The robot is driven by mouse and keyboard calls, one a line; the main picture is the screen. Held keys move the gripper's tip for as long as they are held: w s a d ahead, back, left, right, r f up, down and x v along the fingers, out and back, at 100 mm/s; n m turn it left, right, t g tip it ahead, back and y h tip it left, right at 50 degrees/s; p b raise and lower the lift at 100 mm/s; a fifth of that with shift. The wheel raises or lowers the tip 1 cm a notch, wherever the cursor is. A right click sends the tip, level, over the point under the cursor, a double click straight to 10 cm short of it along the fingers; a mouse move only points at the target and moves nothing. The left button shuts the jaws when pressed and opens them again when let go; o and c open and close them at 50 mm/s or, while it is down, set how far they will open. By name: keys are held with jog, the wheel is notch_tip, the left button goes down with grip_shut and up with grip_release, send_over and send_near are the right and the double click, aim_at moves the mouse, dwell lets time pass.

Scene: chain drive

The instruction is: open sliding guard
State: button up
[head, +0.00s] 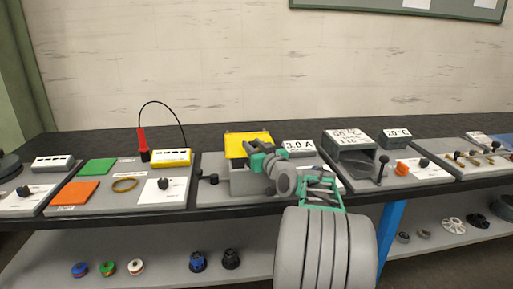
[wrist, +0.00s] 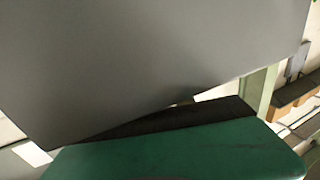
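A yellow panel (head: 248,141), which looks like the sliding guard, stands upright at the back of a grey housing (head: 241,183) on the middle bench station. My gripper (head: 262,163) is in front of the panel and over the housing. Its fingers are too small and too covered by my own arm to show a gap or a grip. In the wrist view a large plain grey surface fills the top, very close to the camera. A green part of my gripper (wrist: 180,160) lies across the bottom, and no fingertips can be made out.
A black knob (head: 209,179) sticks out left of the housing. A "3.0 A" display (head: 299,147) stands behind on the right. On the left are a red probe (head: 142,141) and an orange pad (head: 75,192).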

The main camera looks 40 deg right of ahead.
jog(key=o, duration=0.4)
jog(key=shift+s, duration=0.1)
jog(key=v, duration=0.7)
jog(key=shift+s+a, duration=0.1)
jog(key=shift+s, duration=0.2)
